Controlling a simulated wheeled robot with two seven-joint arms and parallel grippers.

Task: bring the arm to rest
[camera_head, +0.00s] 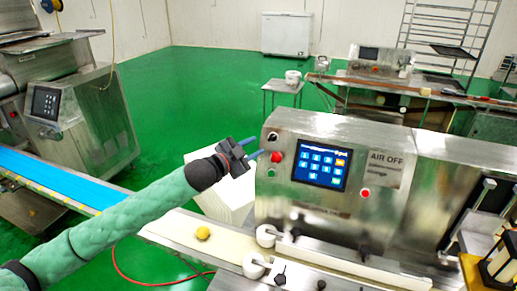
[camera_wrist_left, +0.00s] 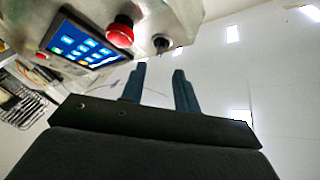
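My left gripper (camera_head: 255,159) is in front of the left side of the steel machine's control panel, close to the red button (camera_head: 276,157) in the head view. In the left wrist view, the two blue fingers of the left gripper (camera_wrist_left: 158,88) stand apart with nothing between them. The red button (camera_wrist_left: 121,31) is beyond and left of the fingers there, with a dark knob (camera_wrist_left: 161,43) beside it. The lit touchscreen (camera_head: 321,164) is on the same panel. My right gripper is not in view.
The steel encrusting machine (camera_head: 400,215) fills the right side. A pale conveyor belt (camera_head: 228,242) with a yellow ball (camera_head: 203,232) runs below my left arm. Another machine with a blue belt (camera_head: 55,180) stands at left. Green floor (camera_head: 185,95) is open behind.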

